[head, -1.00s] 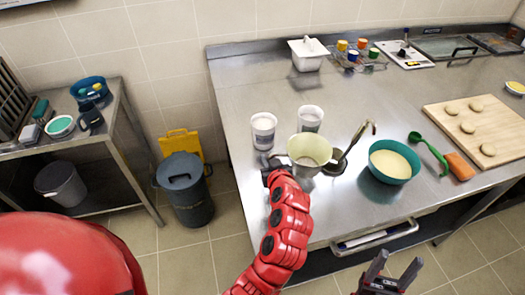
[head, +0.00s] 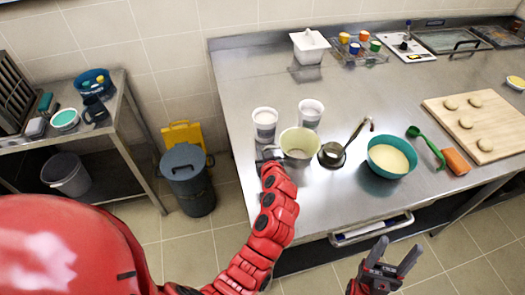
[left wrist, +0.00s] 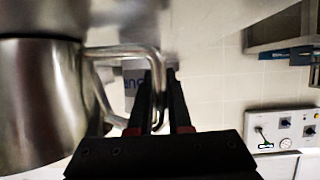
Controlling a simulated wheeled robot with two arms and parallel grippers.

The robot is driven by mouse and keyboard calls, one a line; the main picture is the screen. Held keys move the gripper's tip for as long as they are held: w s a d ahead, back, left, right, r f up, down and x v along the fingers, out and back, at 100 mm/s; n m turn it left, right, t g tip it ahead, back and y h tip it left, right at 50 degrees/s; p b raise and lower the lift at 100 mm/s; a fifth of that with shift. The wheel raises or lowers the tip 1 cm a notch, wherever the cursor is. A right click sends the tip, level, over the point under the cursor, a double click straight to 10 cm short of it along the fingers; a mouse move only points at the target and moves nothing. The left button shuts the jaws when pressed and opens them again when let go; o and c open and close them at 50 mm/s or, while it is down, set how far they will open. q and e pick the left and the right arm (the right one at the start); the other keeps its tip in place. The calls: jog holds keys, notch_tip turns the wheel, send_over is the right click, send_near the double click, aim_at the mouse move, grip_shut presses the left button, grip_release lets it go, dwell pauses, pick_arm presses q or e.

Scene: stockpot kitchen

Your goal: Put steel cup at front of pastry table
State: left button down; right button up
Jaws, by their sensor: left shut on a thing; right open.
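The steel cup (head: 299,149) is at the front left of the steel pastry table (head: 245,90), its open mouth facing up. My left gripper (head: 272,154) is at its left side. In the left wrist view, the shiny cup (left wrist: 38,100) fills the left, and my left gripper's fingers (left wrist: 158,105) are shut on its looped handle. I cannot tell whether its base touches the table. My right gripper (head: 390,258) is open and empty, in front of the table's front edge.
Two white containers (head: 265,124) (head: 310,112) stand just behind the cup. A ladle (head: 333,153) lies close to its right, then a teal bowl (head: 391,159), green scoop (head: 427,145) and board (head: 478,125). The table's left middle is clear.

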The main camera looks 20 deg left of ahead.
pick_arm(q)
jog(key=c, duration=0.8)
grip_release()
jog(key=shift+c, duration=0.2)
jog(key=shift+r+p, duration=0.2)
jog(key=shift+p, duration=0.15)
jog(key=b+v, duration=0.2)
jog(key=v, duration=0.3)
jog(key=b+v, duration=0.2)
jog(key=v, duration=0.4)
jog(key=shift+s+d+f+b, duration=0.1)
jog(key=shift+s+f+b, duration=0.1)
jog(key=shift+b, duration=0.2)
jog(key=shift+s+d+r, duration=0.15)
jog(key=shift+s+r, duration=0.05)
jog(key=shift+s, duration=0.05)
